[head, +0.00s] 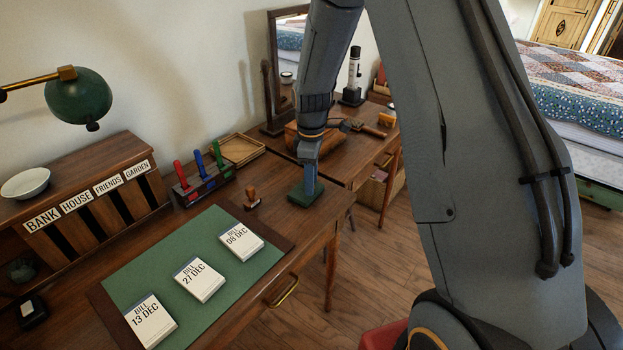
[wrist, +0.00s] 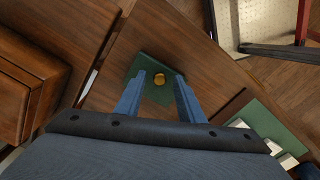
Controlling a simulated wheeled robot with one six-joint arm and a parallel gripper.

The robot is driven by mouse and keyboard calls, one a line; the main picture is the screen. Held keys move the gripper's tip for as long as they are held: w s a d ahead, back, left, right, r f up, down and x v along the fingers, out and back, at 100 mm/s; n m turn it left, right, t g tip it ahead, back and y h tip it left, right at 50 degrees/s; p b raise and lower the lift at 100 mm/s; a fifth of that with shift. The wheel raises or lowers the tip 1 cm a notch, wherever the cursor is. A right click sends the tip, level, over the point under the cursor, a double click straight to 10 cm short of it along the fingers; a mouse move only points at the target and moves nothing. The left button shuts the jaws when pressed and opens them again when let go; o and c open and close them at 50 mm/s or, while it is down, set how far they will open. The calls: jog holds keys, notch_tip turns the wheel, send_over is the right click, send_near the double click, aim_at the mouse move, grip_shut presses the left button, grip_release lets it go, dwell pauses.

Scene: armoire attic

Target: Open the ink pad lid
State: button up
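The ink pad is a small dark green square (head: 302,198) at the right end of the desk. In the wrist view its green lid (wrist: 148,62) lies flat and looks closed, with a round brass knob (wrist: 160,79) near its middle. My gripper (head: 309,190) points down over the pad. In the wrist view my gripper (wrist: 160,76) is open, with one blue finger on each side of the knob and a gap to it on both sides. Whether the fingertips touch the lid, I cannot tell. In the head view the knob is hidden by my gripper.
A wooden hand stamp (head: 252,199) stands left of the pad, and a rack (head: 200,187) of coloured stamps is behind it. Three bill stacks lie on a green desk mat (head: 172,255). A second table (head: 352,160) with tools and a mirror stands behind.

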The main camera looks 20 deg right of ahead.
grip_shut()
